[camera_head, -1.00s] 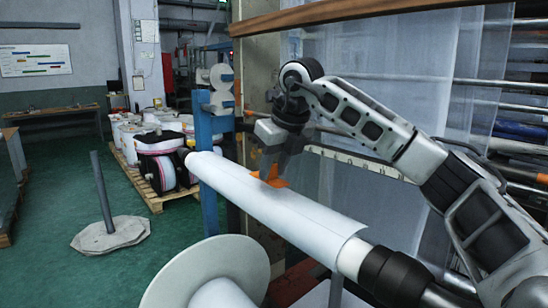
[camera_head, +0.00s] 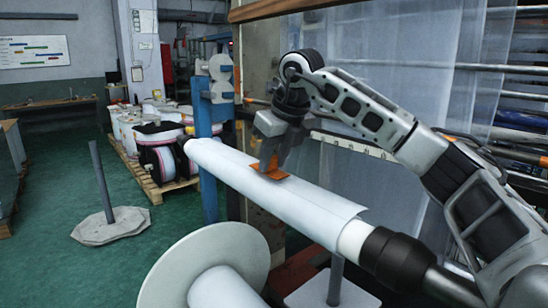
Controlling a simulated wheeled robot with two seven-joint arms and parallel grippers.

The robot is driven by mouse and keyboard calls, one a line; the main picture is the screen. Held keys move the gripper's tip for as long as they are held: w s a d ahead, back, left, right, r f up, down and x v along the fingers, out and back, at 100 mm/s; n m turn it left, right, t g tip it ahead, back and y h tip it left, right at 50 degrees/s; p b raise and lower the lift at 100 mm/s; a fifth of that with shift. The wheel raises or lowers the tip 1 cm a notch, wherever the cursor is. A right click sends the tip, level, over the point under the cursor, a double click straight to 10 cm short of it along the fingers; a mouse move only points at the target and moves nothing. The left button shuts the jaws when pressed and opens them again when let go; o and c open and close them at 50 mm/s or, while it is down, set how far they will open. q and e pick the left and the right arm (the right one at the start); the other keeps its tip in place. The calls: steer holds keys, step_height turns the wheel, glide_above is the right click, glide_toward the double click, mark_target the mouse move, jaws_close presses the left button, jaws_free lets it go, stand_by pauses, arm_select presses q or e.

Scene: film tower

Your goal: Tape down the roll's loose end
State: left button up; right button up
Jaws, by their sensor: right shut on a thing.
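A long white film roll (camera_head: 300,205) lies on a bar that slants from the back left to the front right. A loose flap of film shows at its near end. My right gripper (camera_head: 269,165) points down at the top of the roll. It is shut on an orange piece of tape (camera_head: 268,172), which lies against or just over the roll's upper surface; I cannot tell whether it touches all along. The fingertips are partly hidden by the gripper body. My left gripper is not in view.
A white flanged spool (camera_head: 205,270) stands at the front. A grey pole on a base (camera_head: 112,225) stands on the green floor at left. Pallets with rolls (camera_head: 165,160) are behind. A film sheet (camera_head: 400,80) hangs at the back right.

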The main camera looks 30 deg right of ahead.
steer(key=shift+f+b, duration=0.4)
steer(key=shift+f, duration=0.35)
stand_by(1.0)
steer(key=o, duration=1)
steer(key=shift+r, duration=0.15)
steer(key=v, duration=1.5)
steer(key=shift+s+r+p, duration=0.15)
steer(key=shift+r+p, duration=0.15)
steer(key=shift+r, duration=0.05)
